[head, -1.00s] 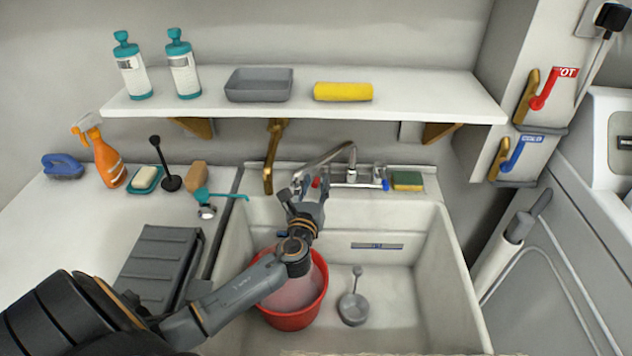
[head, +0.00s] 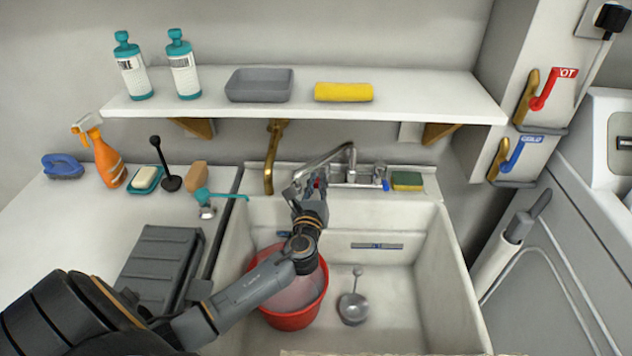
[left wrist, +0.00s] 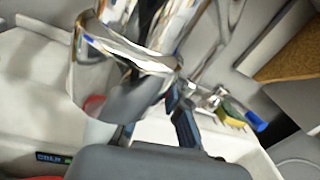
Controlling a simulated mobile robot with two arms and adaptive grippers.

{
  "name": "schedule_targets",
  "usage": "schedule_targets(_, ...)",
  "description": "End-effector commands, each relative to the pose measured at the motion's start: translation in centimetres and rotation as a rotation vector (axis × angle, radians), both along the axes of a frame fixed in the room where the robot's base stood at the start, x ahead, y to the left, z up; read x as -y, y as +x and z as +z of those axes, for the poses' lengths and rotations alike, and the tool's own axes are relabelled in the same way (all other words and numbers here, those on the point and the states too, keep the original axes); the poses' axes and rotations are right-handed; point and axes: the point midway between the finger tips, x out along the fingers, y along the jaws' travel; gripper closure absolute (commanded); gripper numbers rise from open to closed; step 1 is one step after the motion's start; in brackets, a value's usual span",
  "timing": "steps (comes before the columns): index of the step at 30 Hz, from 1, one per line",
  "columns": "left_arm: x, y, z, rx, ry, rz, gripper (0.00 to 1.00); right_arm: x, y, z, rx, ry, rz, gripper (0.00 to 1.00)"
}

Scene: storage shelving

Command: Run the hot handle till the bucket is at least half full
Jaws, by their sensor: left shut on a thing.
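My left gripper (head: 312,190) is at the tap's left side, just below the spout (head: 325,163). It is shut, and a little red of the hot handle (head: 319,183) shows at its fingertips. Its dark fingers (left wrist: 182,118) also show in the left wrist view, partly behind the large chrome spout (left wrist: 125,85). The cold handle (head: 385,184) with a blue tip is free on the right. The red bucket (head: 295,320) stands upright in the sink, partly behind my arm. Pale liquid seems to show inside, but its level is unclear. My right gripper is not in view.
The white sink (head: 440,290) has a grey ladle (head: 353,306) on its floor, right of the bucket. A sponge (head: 407,181) lies on the right ledge. A grey rack (head: 160,265) and bottles are on the left counter. A shelf (head: 410,92) hangs above.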

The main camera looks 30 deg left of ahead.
Motion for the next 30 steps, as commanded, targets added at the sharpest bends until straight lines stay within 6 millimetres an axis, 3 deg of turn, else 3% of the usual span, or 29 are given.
schedule_targets(7,1.25,0.63,-0.01,-0.001,-0.004,0.145,1.00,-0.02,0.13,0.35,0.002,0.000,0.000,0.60)
schedule_targets(18,1.39,0.68,0.04,0.000,0.001,0.167,1.00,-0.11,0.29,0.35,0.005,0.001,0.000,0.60)
schedule_targets(19,1.39,0.68,0.04,0.000,0.001,0.167,0.81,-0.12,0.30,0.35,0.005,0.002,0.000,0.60)
schedule_targets(21,1.38,0.67,0.05,0.000,0.001,0.167,0.67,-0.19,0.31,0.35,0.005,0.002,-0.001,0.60)
schedule_targets(30,1.39,0.63,0.03,-0.001,0.000,0.166,0.64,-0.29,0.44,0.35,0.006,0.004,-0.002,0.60)
